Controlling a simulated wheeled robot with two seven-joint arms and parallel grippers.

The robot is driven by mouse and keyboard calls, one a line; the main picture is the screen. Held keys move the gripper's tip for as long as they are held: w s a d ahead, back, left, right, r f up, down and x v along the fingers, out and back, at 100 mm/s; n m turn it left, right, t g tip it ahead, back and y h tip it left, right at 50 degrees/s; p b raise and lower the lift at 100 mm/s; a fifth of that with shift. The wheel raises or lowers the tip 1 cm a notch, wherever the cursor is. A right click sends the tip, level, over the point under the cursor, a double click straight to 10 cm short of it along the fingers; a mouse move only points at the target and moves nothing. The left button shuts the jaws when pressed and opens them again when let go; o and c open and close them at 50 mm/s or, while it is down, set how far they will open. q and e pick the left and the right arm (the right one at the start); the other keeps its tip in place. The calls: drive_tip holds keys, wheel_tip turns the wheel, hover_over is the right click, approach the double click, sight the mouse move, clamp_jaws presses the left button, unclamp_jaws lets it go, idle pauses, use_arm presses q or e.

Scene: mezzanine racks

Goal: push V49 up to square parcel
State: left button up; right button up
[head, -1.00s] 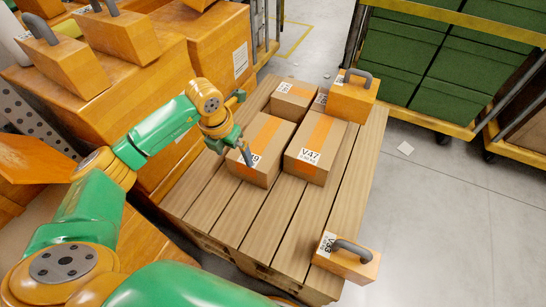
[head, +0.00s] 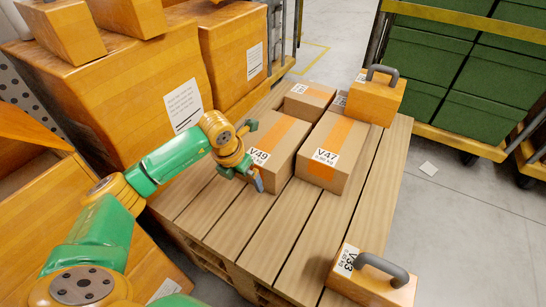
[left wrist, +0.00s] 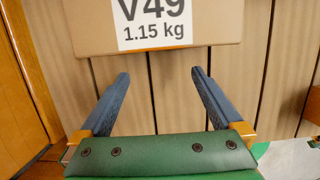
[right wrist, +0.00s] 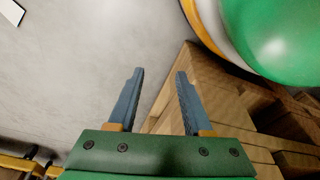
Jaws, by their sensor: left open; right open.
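V49 (head: 276,142) is a cardboard parcel with an orange tape stripe, lying on the wooden pallet (head: 235,217). Its label faces my left gripper in the left wrist view (left wrist: 155,22). My left gripper (head: 255,156) is open and empty at V49's near end, its fingers (left wrist: 160,74) short of the label face. A smaller, squarer carton (head: 308,101) stands behind V49, probably the square parcel. V49's far end is close to it; I cannot tell whether they touch. My right gripper (right wrist: 158,72) is open and empty above the floor by the wooden planks.
Parcel V47 (head: 334,150) stands close to V49's right. A handled orange case (head: 375,100) is behind it; another, V33 (head: 370,284), sits at the near right. Large orange boxes (head: 160,93) line the left.

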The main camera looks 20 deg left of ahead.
use_arm(q)
drive_tip(key=shift+f, duration=0.45)
use_arm(e)
drive_tip(key=shift+w+a+r, duration=0.1)
drive_tip(key=shift+w+r, duration=0.35)
drive_tip(key=shift+r, duration=0.15)
use_arm(q)
drive_tip(key=shift+s, duration=0.1)
drive_tip(key=shift+s+a, duration=0.1)
drive_tip(key=shift+s, duration=1.3)
drive_tip(key=w+p+v, duration=0.3)
drive_tip(key=p+v, duration=0.8)
drive_tip(key=v, duration=0.1)
drive_tip(key=shift+r, duration=0.75)
use_arm(e)
drive_tip(key=s+d+r, duration=0.1)
drive_tip(key=s+d, duration=0.3)
drive_tip(key=s, duration=0.6)
drive_tip(key=shift+r+g+h, duration=0.25)
drive_tip(key=shift+g+h, duration=0.05)
drive_tip(key=shift+d, duration=0.1)
